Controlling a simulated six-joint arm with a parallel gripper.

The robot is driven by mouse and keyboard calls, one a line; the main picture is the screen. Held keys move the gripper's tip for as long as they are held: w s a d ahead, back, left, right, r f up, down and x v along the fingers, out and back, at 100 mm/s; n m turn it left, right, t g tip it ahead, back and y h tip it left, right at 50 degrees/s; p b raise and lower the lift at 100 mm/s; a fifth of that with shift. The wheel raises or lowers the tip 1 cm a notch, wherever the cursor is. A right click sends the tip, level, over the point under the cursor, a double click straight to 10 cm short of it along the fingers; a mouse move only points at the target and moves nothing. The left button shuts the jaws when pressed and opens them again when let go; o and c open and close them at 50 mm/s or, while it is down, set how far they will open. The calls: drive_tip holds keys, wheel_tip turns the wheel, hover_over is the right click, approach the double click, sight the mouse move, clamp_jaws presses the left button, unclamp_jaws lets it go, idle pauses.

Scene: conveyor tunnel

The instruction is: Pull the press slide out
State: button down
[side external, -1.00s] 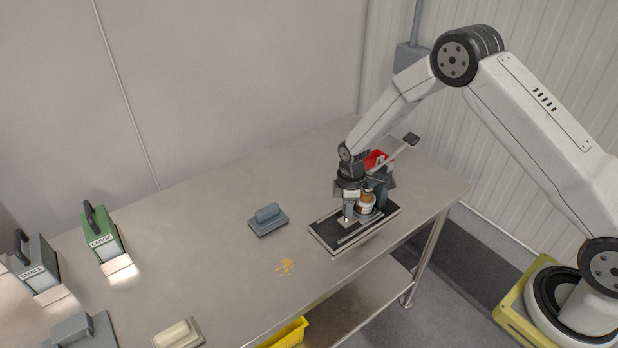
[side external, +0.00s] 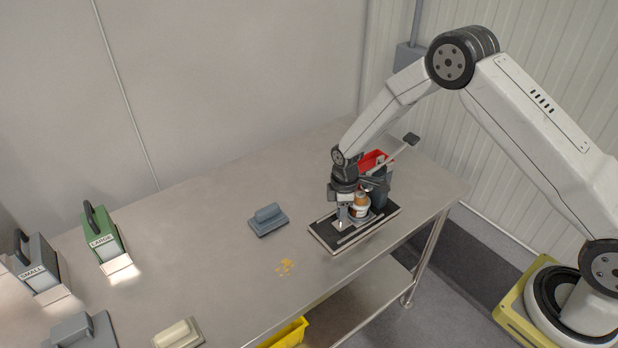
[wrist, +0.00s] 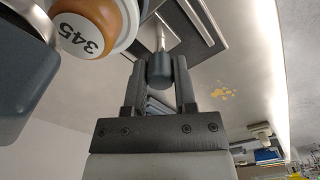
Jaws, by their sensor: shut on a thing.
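The press (side external: 377,189) stands toward the right of the bench, with a dark post and a long lever tilted up to the right. Its black base plate (side external: 322,233) carries light rails. A white container with an orange top (side external: 361,203), marked 345 in the wrist view (wrist: 80,35), sits upright on the slide, whose own body is mostly hidden. My gripper (side external: 341,219) points down just left of the container. In the wrist view, my gripper (wrist: 159,75) is shut on the slide's dark knob (wrist: 160,67), which ends a pale rod.
A red bin (side external: 373,160) stands behind the press. A grey-blue handled block (side external: 268,219) and yellow crumbs (side external: 285,267) lie to the left. Green LARGE (side external: 104,242) and grey SMALL (side external: 38,268) units stand far left.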

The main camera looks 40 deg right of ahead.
drive_tip(key=a, duration=0.7)
drive_tip(key=shift+a, duration=0.1)
drive_tip(key=shift+c, duration=2.1)
unclamp_jaws()
drive_tip(key=shift+a, duration=0.1)
drive_tip(key=shift+r, duration=0.15)
drive_tip(key=shift+r, duration=3.8)
